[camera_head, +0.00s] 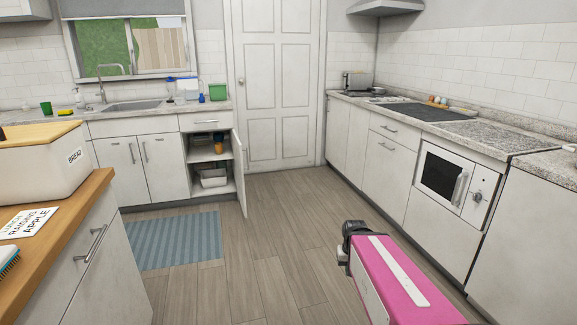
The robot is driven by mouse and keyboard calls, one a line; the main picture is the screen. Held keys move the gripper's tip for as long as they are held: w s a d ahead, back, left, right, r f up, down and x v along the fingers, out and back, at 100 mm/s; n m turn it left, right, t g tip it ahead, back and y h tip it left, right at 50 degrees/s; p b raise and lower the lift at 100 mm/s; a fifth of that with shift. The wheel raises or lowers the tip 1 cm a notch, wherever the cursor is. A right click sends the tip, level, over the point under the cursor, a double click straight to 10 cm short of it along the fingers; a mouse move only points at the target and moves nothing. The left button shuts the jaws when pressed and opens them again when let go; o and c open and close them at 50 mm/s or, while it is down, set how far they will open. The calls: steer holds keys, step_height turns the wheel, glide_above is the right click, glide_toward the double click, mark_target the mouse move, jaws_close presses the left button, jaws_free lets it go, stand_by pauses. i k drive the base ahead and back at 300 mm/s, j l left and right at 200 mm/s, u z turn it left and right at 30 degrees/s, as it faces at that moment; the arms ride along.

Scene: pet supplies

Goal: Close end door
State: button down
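The white end door (239,172) belongs to the last base cabinet of the sink counter, beside the tall white door. It stands open, swung out into the room, and shows nearly edge-on. The open cabinet (227,187) has a shelf, with a small orange item (219,147) above and a pale bin below. A pink and black part of my own arm rises at the lower right, well in front of the end door and apart from it. My gripper's fingers do not show.
A wooden-topped counter (60,226) with a bread box (42,168) stands close at the left. A blue striped rug (175,240) lies before the sink. Cabinets and an oven (440,178) line the right. The wooden floor (265,235) between is clear.

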mark_target(242, 171)
steer(key=i+l+u, duration=0.1)
steer(key=i, duration=0.45)
steer(key=i+l, duration=0.15)
steer(key=i, duration=0.4)
steer(key=i+l+u, duration=0.15)
steer(key=i, duration=0.4)
steer(key=i+l+u, duration=0.25)
steer(key=i+u, duration=0.15)
steer(key=i+l+u, duration=0.6)
steer(key=l+u, duration=0.15)
steer(key=i+l+u, duration=0.2)
steer(key=l+u, duration=0.2)
steer(key=l, duration=0.15)
